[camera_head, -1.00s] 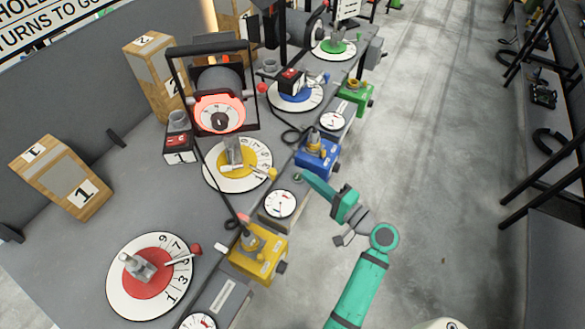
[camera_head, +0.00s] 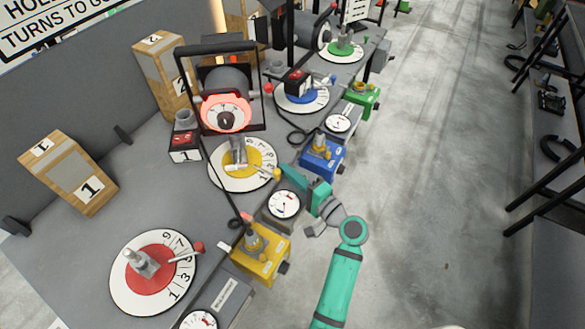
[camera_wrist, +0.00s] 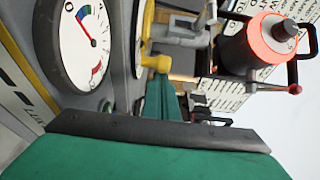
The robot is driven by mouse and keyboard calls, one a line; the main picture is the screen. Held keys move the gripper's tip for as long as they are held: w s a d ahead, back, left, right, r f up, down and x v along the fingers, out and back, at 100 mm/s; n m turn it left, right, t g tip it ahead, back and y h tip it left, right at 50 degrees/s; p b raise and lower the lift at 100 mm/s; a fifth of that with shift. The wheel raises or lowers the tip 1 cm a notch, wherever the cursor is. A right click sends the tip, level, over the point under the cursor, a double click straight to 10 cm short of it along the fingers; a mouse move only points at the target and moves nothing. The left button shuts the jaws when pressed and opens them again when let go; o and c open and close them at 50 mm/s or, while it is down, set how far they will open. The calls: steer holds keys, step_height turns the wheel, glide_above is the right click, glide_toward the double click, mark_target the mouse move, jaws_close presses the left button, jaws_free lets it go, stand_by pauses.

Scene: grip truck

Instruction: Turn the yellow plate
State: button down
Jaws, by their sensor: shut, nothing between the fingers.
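The yellow plate (camera_head: 232,159) is the round centre of a white numbered dial (camera_head: 222,180) on the grey bench, with a grey post on it. A lever with a yellow knob (camera_head: 274,173) sticks out from it to the right. My gripper (camera_head: 287,170) is shut and empty, its tip close to the right of this knob. In the wrist view the yellow knob (camera_wrist: 156,62) lies just beyond my narrow teal fingertips (camera_wrist: 160,90), and the yellow plate (camera_wrist: 148,22) shows edge-on behind. I cannot tell whether the tip touches the knob.
A white gauge (camera_head: 284,204) sits just below my gripper. A yellow box (camera_head: 262,256) and a blue box (camera_head: 322,160) stand along the bench edge. A red dial (camera_head: 150,277) is nearer, blue (camera_head: 301,96) and green ones farther.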

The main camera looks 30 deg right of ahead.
steer(key=shift+a, duration=0.1)
steer(key=shift+s+a, duration=0.65)
steer(key=shift+a, duration=0.25)
steer(key=shift+w+d, duration=0.25)
steer(key=shift+d, duration=0.2)
steer(key=d, duration=0.3)
steer(key=shift+w, duration=0.4)
steer(key=a+v, duration=0.2)
steer(key=v, duration=0.7)
steer(key=shift+s+d, duration=0.4)
